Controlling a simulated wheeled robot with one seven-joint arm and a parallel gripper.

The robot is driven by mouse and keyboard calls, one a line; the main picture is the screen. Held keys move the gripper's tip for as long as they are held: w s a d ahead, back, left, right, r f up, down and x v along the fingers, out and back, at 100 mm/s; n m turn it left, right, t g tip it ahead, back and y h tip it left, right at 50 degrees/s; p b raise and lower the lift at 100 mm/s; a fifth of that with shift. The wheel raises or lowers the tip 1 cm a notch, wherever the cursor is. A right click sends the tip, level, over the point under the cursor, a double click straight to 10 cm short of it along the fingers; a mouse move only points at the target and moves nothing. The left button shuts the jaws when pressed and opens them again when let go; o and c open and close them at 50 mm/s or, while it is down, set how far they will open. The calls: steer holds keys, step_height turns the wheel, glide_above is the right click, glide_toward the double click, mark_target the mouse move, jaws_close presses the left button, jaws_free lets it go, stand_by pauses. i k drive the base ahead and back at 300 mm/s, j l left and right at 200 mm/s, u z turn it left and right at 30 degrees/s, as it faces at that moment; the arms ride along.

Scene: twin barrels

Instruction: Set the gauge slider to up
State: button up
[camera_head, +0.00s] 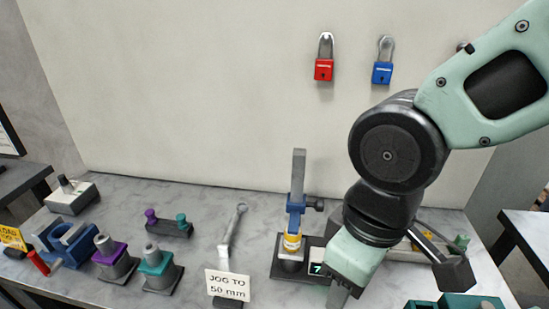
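The gauge stands on a dark base (284,267) at the middle right of the table, with an upright grey metal post (299,170). A blue slider (296,203) with a dark knob (318,204) at its right sits partway up the post. Below it is a yellow-banded piece (291,243) on a grey block. A small display (317,268) with a green digit, seemingly 7, is partly hidden by my arm. My gripper (338,298) is low, in front and to the right of the gauge, near the picture's bottom edge. Its fingers are barely visible.
A sign (227,284) reading "JOG TO 50 mm" stands left of the gauge, before a wrench (232,235). Purple (115,255) and teal (158,265) fixtures and a blue vise (68,242) are further left. Red (324,70) and blue (382,73) padlocks hang behind.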

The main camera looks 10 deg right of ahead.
mark_target(295, 210)
steer(key=k+l+u, duration=0.35)
steer(key=k+l, duration=0.3)
steer(key=k, duration=0.2)
